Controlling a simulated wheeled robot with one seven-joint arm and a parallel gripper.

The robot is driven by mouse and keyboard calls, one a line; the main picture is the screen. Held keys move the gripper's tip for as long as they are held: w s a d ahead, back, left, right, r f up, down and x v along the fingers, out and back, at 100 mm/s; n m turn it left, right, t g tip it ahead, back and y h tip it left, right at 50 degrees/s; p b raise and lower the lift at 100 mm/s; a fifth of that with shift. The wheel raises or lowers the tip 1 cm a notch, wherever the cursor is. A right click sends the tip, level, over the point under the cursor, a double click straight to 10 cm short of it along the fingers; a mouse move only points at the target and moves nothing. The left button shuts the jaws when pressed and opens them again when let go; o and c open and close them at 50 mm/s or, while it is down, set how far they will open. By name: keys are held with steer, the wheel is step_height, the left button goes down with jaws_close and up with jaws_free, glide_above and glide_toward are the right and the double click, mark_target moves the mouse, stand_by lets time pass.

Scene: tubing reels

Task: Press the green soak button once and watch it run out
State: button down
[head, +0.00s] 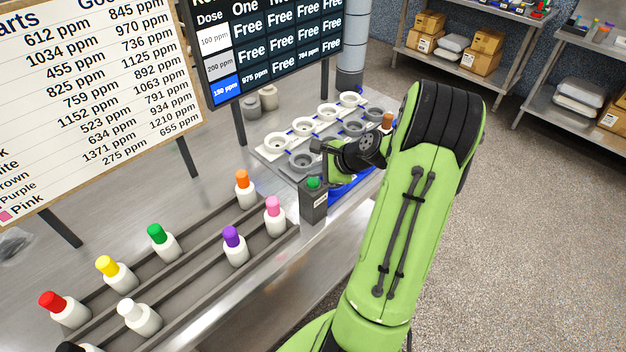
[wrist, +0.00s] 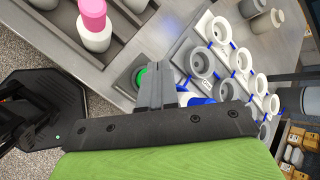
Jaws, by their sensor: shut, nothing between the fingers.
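The green soak button (head: 313,183) sits on top of a small grey box (head: 313,205) with a label on its front, at the table's front edge. My gripper (head: 325,174) is close to the button, just behind and right of it in the head view. In the wrist view the shut fingers (wrist: 156,72) are empty and beside the green button (wrist: 140,77), partly covering it. I cannot tell whether they touch it. A dark board (head: 270,50) shows Dose, columns headed One onward, several "Free" cells and some ppm values; its 150 ppm cell is blue.
Capped bottles stand in grey rails left of the box, the pink-capped one (head: 274,215) nearest. White and grey cups (head: 303,160) in a tray are behind my gripper. A white chart (head: 95,95) stands at the left. Shelves (head: 460,62) with boxes are across the floor.

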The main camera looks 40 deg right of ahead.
steer(key=shift+f, duration=0.15)
steer(key=shift+f, duration=0.3)
steer(key=shift+f+b, duration=0.45)
stand_by(0.7)
steer(key=shift+s+a+f, duration=0.1)
steer(key=shift+s+f, duration=0.1)
steer(key=shift+f, duration=0.25)
stand_by(0.5)
steer(key=shift+r, duration=0.1)
steer(key=shift+w+r+p, duration=0.1)
steer(key=shift+r+p, duration=0.75)
steer(key=shift+r, duration=0.2)
